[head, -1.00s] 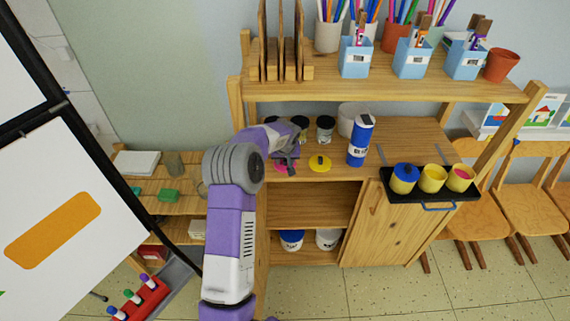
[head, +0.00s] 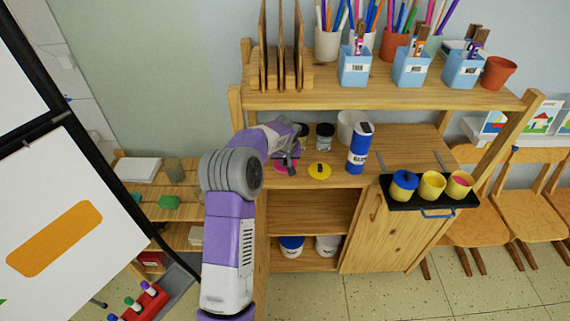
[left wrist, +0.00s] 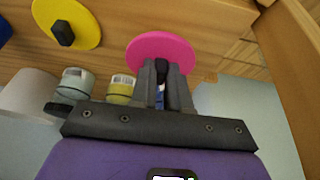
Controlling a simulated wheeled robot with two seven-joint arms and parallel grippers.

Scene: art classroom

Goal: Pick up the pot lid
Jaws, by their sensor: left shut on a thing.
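A flat pink pot lid (left wrist: 150,48) with a black knob shows in the left wrist view. My left gripper (left wrist: 162,72) is shut on its knob. In the head view the gripper (head: 288,163) is over the wooden shelf, and the pink lid (head: 280,168) shows only partly beneath it. I cannot tell whether the lid touches the shelf. A yellow lid (head: 319,171) with a dark knob lies just to the right, and it also shows in the left wrist view (left wrist: 84,22). My right gripper is not in view.
A blue bottle (head: 359,150) and several jars (head: 325,138) stand near the lids. A black tray (head: 404,205) with three pots is to the right. An upper shelf (head: 380,97) with pencil cups overhangs the back. An easel board (head: 60,220) stands at the left.

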